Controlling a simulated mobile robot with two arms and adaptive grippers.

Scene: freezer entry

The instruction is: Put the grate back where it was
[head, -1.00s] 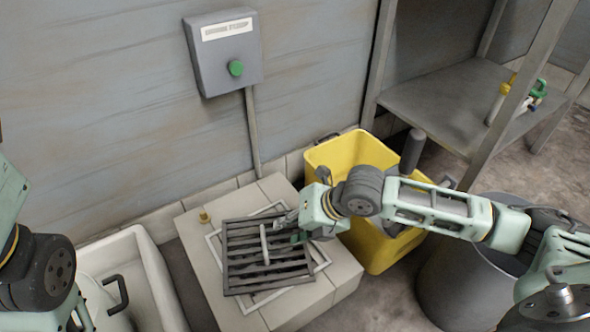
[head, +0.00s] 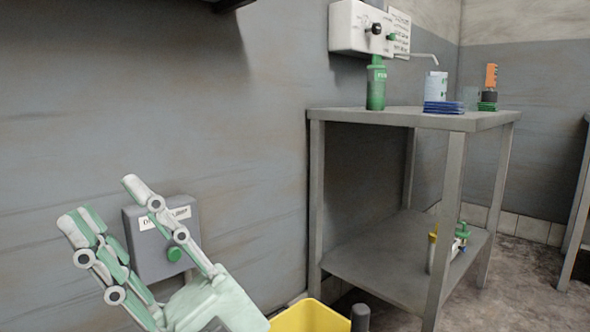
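My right gripper (head: 103,208) is raised at the lower left of the head view, with its fingers pointing up. Its two fingers are spread apart and nothing is between them. It is in front of the grey wall box and hides part of it. The grate and the pale block it lay on are out of view now, below the picture. My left gripper is not in view.
The grey box (head: 144,258) with a green button is on the wall. A yellow bin (head: 308,318) shows at the bottom edge. A grey shelf table (head: 330,117) holds a green bottle (head: 376,84), a white container (head: 436,85) and blue pads (head: 443,108).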

